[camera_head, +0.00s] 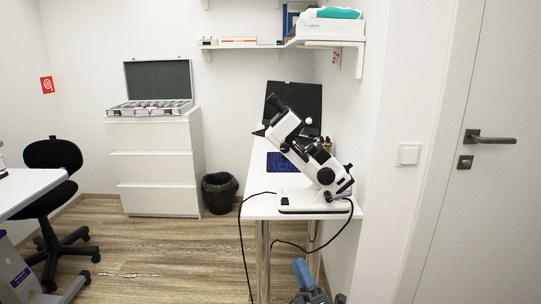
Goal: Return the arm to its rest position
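Part of my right arm shows at the bottom, right of centre, with a blue-grey link and dark parts by my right gripper (317,295). The gripper is cut off by the lower edge, and its fingers cannot be made out. It is below and in front of the white table (258,205), apart from what stands on it. I cannot tell whether it is open or shut, and I see nothing held in it. My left gripper is not in view.
A white and black optical instrument (310,160) stands on the table, its black cables hanging down the front. A laptop (293,103) is behind it. A bin (219,192), a drawer cabinet (155,165) and a black chair (52,155) stand left.

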